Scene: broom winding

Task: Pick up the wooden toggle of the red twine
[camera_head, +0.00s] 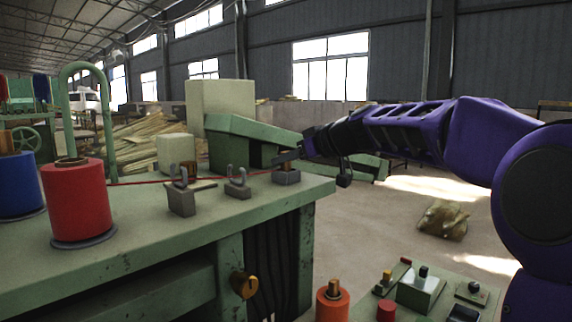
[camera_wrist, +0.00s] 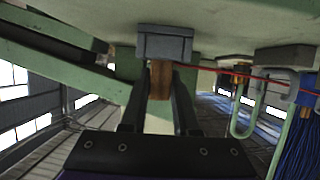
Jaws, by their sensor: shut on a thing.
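The wooden toggle (camera_wrist: 160,83) is a short brown peg at the grey holder block (camera_wrist: 165,44), which also shows at the bench's right end in the head view (camera_head: 286,177). My gripper (camera_wrist: 160,72) has a finger on each side of the toggle and is shut on it. In the head view my gripper (camera_head: 287,156) reaches in from the right, just above the block, and largely hides the toggle. The red twine (camera_head: 140,183) runs from the red spool (camera_head: 77,203) past the hooks to the toggle; it also shows in the wrist view (camera_wrist: 236,74).
Two grey blocks with hooks, a left one (camera_head: 181,201) and a right one (camera_head: 238,188), stand along the twine on the green bench (camera_head: 130,262). A blue spool (camera_head: 16,185) stands at far left. A control panel (camera_head: 425,293) and orange spool (camera_head: 332,304) are in front.

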